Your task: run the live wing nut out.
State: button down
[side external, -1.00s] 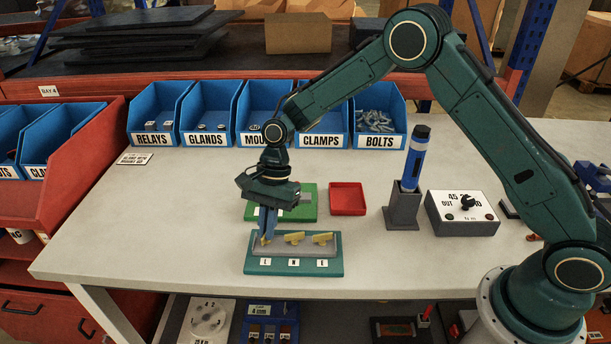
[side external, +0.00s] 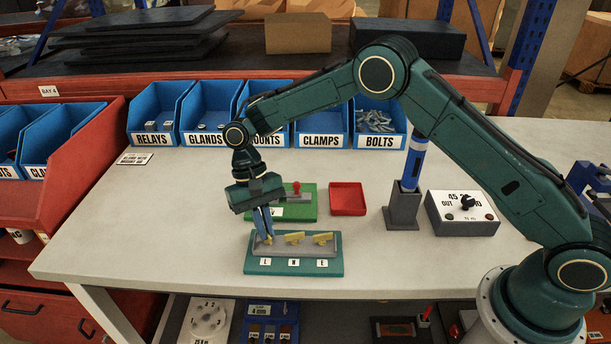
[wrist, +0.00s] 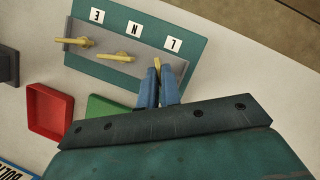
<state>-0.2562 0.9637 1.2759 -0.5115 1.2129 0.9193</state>
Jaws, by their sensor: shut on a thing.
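A teal terminal block (side external: 262,267) with a grey strip stands near the front of the bench, with labels L, N and E along its front. The live wing nut is brass and sits at the L end; it shows between my fingertips in the wrist view (wrist: 157,64). My gripper (side external: 266,238) points down over the L post and is shut on this nut; the fingers hide much of it in the side view. The brass N wing nut (side external: 294,238) and E wing nut (side external: 323,238) sit on their posts to the right, untouched.
A green plate with a red-knobbed switch (side external: 296,188) lies just behind the block. An empty red tray (side external: 347,199) is right of it. A grey holder with a blue driver (side external: 414,165) and a dial box (side external: 462,213) stand further right. Blue bins line the back.

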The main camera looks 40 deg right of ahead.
jog(key=n+h, duration=0.1)
jog(key=n, duration=0.1)
jog(key=n+h, duration=0.1)
jog(key=n, duration=0.1)
jog(key=n+h, duration=0.1)
jog(key=n, duration=0.2)
jog(key=shift+s+a+f, duration=0.15)
jog(key=shift+a+f, duration=0.05)
jog(key=shift+f, duration=0.05)
jog(key=shift+n+t+h, duration=0.6)
jog(key=shift+n, duration=1.6)
jog(key=n+t, duration=0.1)
jog(key=n, duration=0.2)
jog(key=shift+s+a+h, duration=0.1)
jog(key=shift+s+h, duration=0.05)
jog(key=shift+h, duration=0.25)
jog(key=n+t, duration=0.1)
jog(key=n, duration=0.2)
jog(key=n+t, duration=0.1)
jog(key=n, duration=0.3)
jog(key=shift+s+n+t+h, duration=0.2)
jog(key=shift+n+t+h, duration=0.1)
jog(key=n+t, duration=0.1)
jog(key=n, duration=0.2)
jog(key=n+t+y, duration=0.1)
jog(key=n, duration=0.2)
jog(key=shift+s, duration=0.15)
jog(key=shift+n, duration=0.3)
jog(key=c, duration=1.6)
grip_release()
